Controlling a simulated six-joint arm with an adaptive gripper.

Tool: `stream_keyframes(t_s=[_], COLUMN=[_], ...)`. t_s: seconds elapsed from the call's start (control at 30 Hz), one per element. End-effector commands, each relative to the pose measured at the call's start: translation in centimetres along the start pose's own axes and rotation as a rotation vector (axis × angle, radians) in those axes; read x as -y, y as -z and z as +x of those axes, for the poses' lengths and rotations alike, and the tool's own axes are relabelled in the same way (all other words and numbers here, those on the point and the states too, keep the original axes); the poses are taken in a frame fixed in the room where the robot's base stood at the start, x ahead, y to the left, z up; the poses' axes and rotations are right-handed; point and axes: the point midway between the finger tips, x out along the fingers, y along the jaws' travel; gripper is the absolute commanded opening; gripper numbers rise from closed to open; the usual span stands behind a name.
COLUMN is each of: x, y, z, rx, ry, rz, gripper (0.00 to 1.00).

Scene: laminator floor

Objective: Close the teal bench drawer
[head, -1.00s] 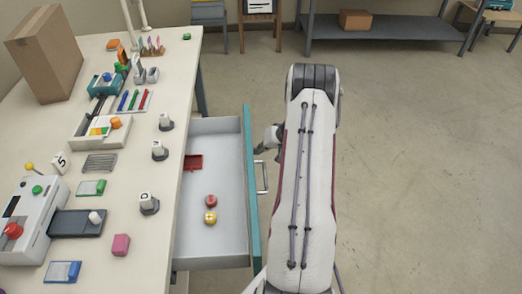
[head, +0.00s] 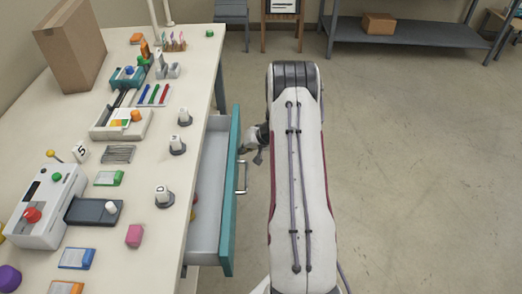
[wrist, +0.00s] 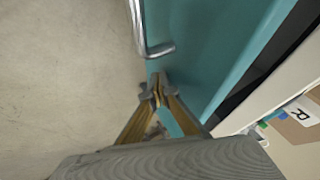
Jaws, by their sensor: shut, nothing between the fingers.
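The teal bench drawer (head: 230,195) is partly open, its grey tray (head: 210,190) sticking out from under the bench's right edge. Its metal handle (head: 242,177) is on the front panel, and it also shows in the wrist view (wrist: 140,32). My gripper (wrist: 156,88) is shut and empty, its fingertips at the teal front beside the handle's end. They look to be touching the panel, not around the handle. In the head view my gripper is partly hidden by my arm, at the drawer's far half. A yellow and a red item show partly inside the drawer.
The bench top (head: 150,230) holds a control box (head: 45,205), several knobs, pens, a cardboard box (head: 72,45) and a pink block (head: 134,236). A grey shelf (head: 410,35) stands at the back. The floor to the right is clear.

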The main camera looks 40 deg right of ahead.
Motion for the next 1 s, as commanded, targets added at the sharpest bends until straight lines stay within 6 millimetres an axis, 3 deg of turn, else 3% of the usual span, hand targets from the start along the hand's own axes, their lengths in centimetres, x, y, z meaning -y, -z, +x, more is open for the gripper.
stream_keyframes(t_s=[0.03,0.2,0.4,0.6,1.0], x=[1.6,5.4,8.7,10.4,11.0], y=[-0.1,-0.1,-0.1,0.0,0.0], z=[0.8,2.8,4.7,5.5,5.8], rx=[0.003,0.002,0.002,0.001,0.001], ry=[0.004,0.004,0.002,0.001,0.004], rz=[-0.005,-0.004,-0.003,0.000,-0.001], gripper=[0.00,0.00,0.00,0.00,0.00])
